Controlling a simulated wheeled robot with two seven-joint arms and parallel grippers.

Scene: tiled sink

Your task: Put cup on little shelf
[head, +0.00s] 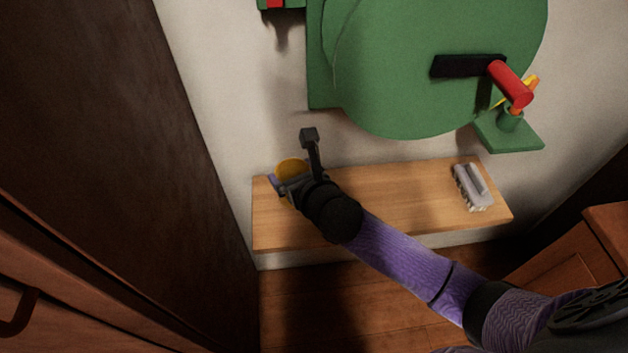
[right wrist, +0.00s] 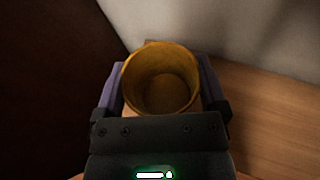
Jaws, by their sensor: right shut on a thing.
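A yellow cup (head: 291,168) is at the left end of a small wooden shelf (head: 400,195) in the head view, partly hidden by my right gripper (head: 284,186). In the right wrist view the cup (right wrist: 160,75) sits between the two fingers of my right gripper (right wrist: 162,90), which is shut on it. I look down into its open, empty top. The shelf's wood (right wrist: 270,115) shows below and to the right. I cannot tell whether the cup's base touches the shelf. My left gripper is not in view.
A grey brush-like object (head: 472,187) lies at the shelf's right end; the middle is free. A large green wall device (head: 410,60) with a red-handled crank (head: 510,84) hangs above. A dark cabinet side (head: 120,130) stands close on the left.

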